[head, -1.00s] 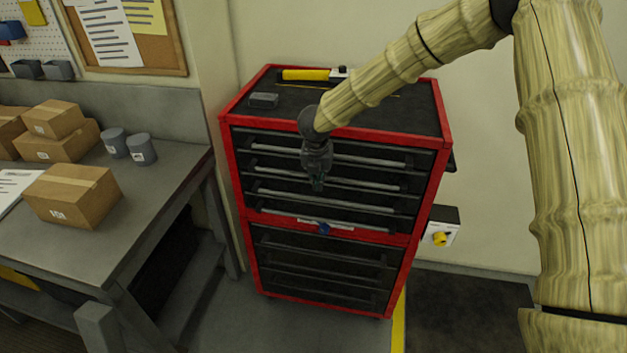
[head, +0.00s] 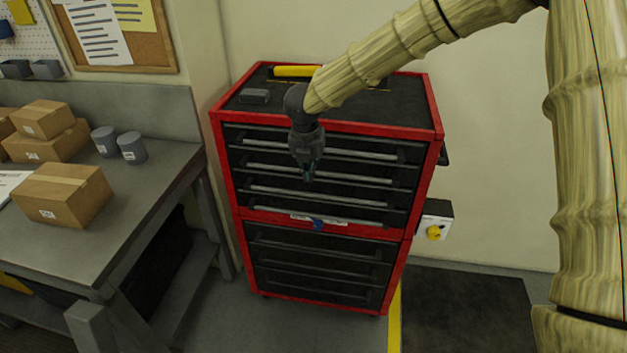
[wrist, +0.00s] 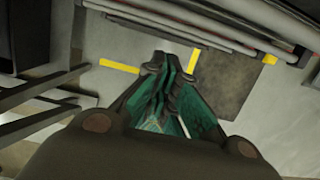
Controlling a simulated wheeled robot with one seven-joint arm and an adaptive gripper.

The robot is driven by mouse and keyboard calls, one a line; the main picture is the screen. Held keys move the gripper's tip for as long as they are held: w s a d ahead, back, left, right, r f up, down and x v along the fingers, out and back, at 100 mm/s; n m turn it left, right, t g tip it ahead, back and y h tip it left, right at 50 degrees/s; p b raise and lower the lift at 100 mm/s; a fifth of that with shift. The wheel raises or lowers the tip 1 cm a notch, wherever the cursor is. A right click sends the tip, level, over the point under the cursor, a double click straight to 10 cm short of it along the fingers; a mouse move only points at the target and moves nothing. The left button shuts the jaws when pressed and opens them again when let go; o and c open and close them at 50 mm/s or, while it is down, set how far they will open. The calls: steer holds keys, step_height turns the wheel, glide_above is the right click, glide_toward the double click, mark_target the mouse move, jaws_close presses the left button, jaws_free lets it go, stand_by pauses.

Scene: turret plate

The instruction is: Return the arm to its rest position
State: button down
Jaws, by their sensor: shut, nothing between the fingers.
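My gripper (head: 308,172) points down in front of the upper drawers of the red tool cabinet (head: 438,130) in the head view. It is shut and empty. In the wrist view my gripper (wrist: 165,68) shows its dark and green fingers together, over the grey floor. My arm comes in from the right and passes over the cabinet top.
The cabinet's drawers look shut. A grey workbench (head: 140,200) with cardboard boxes (head: 62,194) and two grey cylinders (head: 132,147) stands at the left. A box with a yellow knob (head: 433,232) is on the wall at right. A dark mat (head: 465,310) lies on the floor.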

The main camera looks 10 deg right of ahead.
steer(key=b+v, duration=0.1)
steer(key=v, duration=0.4)
steer(key=s+d+f+n+h+b, duration=0.1)
steer(key=s+d+f+n, duration=0.2)
steer(key=s+f+n, duration=0.55)
steer(key=s+d+f+n+t+h, duration=0.1)
steer(key=d+f+n, duration=0.3)
steer(key=f, duration=0.9)
steer(key=s+d+f+n+h+b, duration=0.1)
steer(key=s+d+f+n, duration=0.1)
steer(key=s+f+n, duration=0.55)
steer(key=s+f+n+g+y, duration=0.1)
steer(key=s+f+n, duration=0.4)
steer(key=s, duration=0.4)
steer(key=s+f+n+g+y+b, duration=0.1)
steer(key=s+f+n, duration=0.5)
steer(key=s+n, duration=0.2)
steer(key=s+f+n+g+y+b, duration=0.1)
steer(key=s+f+n, duration=0.4)
steer(key=s, duration=0.6)
steer(key=shift+s+d+f+n+y, duration=0.35)
steer(key=shift+n+y, duration=0.25)
steer(key=shift+n, duration=0.4)
steer(key=shift+w, duration=0.1)
